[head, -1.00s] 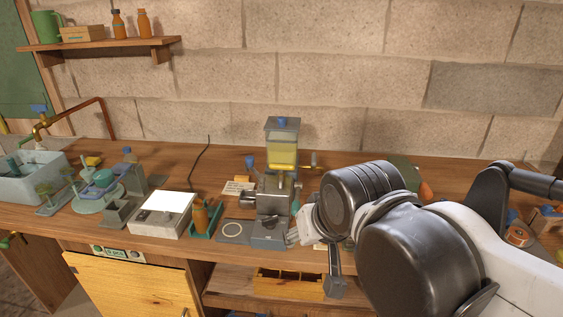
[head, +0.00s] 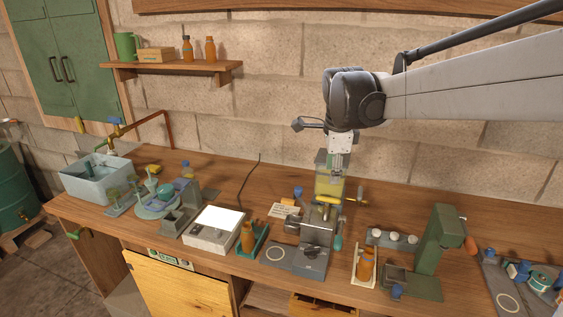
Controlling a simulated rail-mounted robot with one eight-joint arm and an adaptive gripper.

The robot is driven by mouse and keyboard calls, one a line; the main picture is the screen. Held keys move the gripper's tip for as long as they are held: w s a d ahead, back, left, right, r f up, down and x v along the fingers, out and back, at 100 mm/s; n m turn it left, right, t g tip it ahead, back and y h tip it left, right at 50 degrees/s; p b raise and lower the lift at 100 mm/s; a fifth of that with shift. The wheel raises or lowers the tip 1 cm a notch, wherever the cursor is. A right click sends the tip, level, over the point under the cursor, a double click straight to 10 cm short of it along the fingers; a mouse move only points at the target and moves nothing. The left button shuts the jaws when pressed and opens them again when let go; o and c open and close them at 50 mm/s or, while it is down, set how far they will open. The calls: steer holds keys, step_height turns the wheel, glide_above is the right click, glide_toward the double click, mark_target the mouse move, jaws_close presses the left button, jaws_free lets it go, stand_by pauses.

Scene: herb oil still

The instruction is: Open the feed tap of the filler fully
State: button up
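The filler (head: 318,240) stands on the bench, a grey machine with a clear tank of yellow liquid (head: 325,187). A yellow bar-shaped handle (head: 326,200) lies crosswise below the tank; it looks like the feed tap, though I cannot be sure. A dark round knob or spout sits just under it. My gripper (head: 338,174) points down in front of the tank, above the handle's right part. Its fingers look close together, with nothing clearly between them. It hides part of the tank and its lid. Contact with the handle cannot be made out.
An amber bottle in a green holder (head: 248,241) stands left of the filler, by a white-topped grey box (head: 213,228). To the right are a second amber bottle (head: 365,266) and a tall green machine (head: 436,245). A shelf (head: 170,70) hangs at the upper left.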

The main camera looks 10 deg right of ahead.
mark_target(328, 198)
steer(key=w+d+m+p, duration=0.1)
steer(key=w+m, duration=0.3)
steer(key=w, duration=0.1)
steer(key=shift+n+g, duration=0.3)
steer(key=shift+g, duration=0.1)
steer(key=f, duration=0.4)
steer(key=w+d+f+p, duration=0.1)
steer(key=f, duration=0.4)
steer(key=w+f, duration=0.1)
steer(key=f, duration=0.4)
steer(key=shift+d, duration=0.2)
jaws_close()
